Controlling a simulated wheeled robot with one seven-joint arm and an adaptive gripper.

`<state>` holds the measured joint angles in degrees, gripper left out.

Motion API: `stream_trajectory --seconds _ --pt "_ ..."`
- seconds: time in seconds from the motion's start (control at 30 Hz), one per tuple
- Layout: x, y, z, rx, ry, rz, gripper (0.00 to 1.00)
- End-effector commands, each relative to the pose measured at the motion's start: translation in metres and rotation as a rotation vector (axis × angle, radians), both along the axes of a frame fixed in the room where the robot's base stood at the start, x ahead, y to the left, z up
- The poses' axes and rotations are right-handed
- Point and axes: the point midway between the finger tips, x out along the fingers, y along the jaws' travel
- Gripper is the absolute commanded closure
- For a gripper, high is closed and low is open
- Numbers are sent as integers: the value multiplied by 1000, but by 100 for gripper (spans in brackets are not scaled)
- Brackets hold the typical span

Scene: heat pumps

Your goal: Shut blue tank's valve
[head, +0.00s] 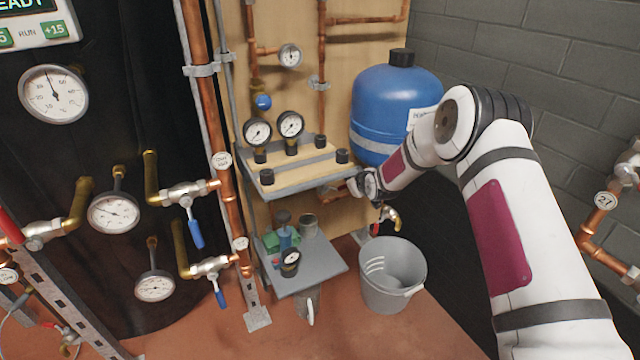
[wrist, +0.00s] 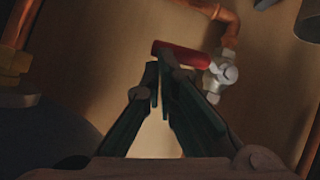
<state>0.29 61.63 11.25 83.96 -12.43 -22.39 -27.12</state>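The blue tank (head: 385,105) stands by the wooden panel in the head view, partly covered by my arm. In the wrist view, a silver valve body (wrist: 221,74) has a red lever (wrist: 185,54) pointing left, across the copper pipe above it. This valve is not clear in the head view, where my wrist covers the area below the tank. My gripper (wrist: 158,70) has its fingertips together, with nothing seen between them. The tips are at the lever's left end; I cannot tell whether they touch it. My gripper (head: 353,187) is small and partly hidden in the head view.
A grey shelf (head: 325,179) with black knobs is close left of my gripper. A lower shelf (head: 322,268) holds small items. Blue-handled valves (head: 195,233) and gauges are at left; a block wall is right.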

Motion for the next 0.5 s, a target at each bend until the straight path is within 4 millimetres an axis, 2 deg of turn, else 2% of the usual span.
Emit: stream_trajectory --seconds 0.27,0.5 --pt "-1 3 4 2 -6 3 100" --pt "-24 -6 19 1 -5 1 100"
